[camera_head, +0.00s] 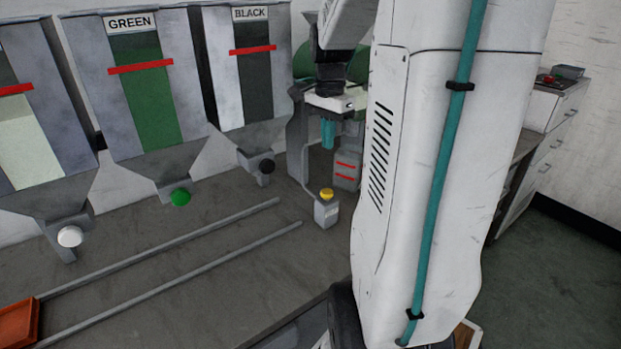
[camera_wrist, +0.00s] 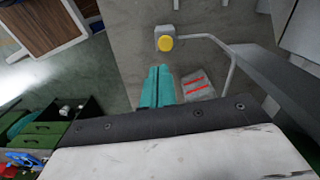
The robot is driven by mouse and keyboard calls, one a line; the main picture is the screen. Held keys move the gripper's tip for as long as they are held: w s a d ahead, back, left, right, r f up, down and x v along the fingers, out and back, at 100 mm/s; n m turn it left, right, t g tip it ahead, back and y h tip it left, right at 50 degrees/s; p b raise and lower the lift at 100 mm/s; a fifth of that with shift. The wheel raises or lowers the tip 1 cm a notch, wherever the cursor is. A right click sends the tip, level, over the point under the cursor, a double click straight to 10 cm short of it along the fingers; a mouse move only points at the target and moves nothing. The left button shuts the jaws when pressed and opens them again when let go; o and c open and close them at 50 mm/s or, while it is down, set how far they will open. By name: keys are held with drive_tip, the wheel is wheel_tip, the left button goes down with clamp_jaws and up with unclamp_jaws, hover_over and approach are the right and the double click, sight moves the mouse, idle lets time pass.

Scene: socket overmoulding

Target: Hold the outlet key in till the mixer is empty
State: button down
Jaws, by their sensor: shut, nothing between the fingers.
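The outlet key appears to be the yellow button (camera_head: 326,194) on a small grey box on the bench; it also shows in the wrist view (camera_wrist: 166,43). My gripper (camera_head: 328,146) has teal fingers, shut together and empty, pointing down. In the head view they are above the button and apart from it; in the wrist view the fingertips (camera_wrist: 157,69) lie just short of it. A green rounded body (camera_head: 302,62), perhaps the mixer drum, is behind my wrist and mostly hidden. Its contents cannot be seen.
A grey container with two red lines (camera_head: 346,170) stands beside my fingers. Hoppers marked GREEN (camera_head: 177,115) and BLACK (camera_head: 229,90) line the wall, with coloured knobs below. Two rails (camera_head: 190,259) run along the bench to an orange tray (camera_head: 18,322).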

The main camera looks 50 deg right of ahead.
sight(327, 192)
drive_tip(key=shift+w+d+r+m, duration=0.1)
drive_tip(key=shift+w+d+m, duration=0.15)
drive_tip(key=shift+d+m, duration=0.45)
drive_tip(key=shift+a, duration=0.1)
wheel_tip(327, 192, down, 14)
drive_tip(key=shift+f, duration=0.1)
idle(0.3)
